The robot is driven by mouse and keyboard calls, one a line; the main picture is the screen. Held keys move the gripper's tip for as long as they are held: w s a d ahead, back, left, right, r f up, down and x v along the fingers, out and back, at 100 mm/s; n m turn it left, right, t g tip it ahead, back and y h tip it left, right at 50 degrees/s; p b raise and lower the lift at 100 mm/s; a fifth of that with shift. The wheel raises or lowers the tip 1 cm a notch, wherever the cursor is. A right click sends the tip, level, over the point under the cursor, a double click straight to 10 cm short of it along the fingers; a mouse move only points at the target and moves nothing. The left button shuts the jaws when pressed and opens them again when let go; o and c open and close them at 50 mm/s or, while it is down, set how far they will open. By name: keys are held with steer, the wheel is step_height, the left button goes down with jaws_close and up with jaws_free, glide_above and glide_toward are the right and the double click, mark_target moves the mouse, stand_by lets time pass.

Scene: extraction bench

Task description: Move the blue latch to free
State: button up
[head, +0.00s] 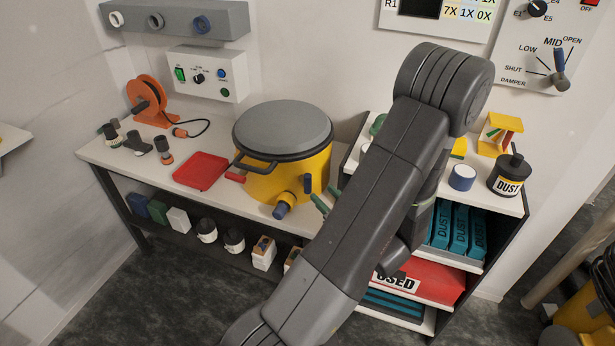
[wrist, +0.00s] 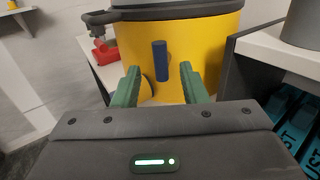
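The blue latch (wrist: 160,60) is a short upright bar on the front of the yellow drum (wrist: 210,50) in the wrist view. It also shows in the head view as a small dark blue bar (head: 307,183) on the drum's right side. My gripper (wrist: 159,84) has its two green fingers spread apart. The latch appears between and beyond the fingertips, with nothing held. In the head view the green fingertips (head: 326,200) are just right of and below the latch. My arm hides the rest of the gripper there. No marking for the latch's positions is readable.
A blue-ended port (head: 283,205) sticks out low on the drum, left of the latch. The grey lid (head: 283,127) has a dark handle. A red tray (head: 201,171) lies left of the drum. A shelf unit (wrist: 262,47) stands close on the right.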

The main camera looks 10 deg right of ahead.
mark_target(310, 181)
steer(key=p+x, duration=0.1)
steer(key=x, duration=0.7)
steer(key=shift+w+a, duration=0.1)
steer(key=shift+w, duration=0.2)
jaws_close()
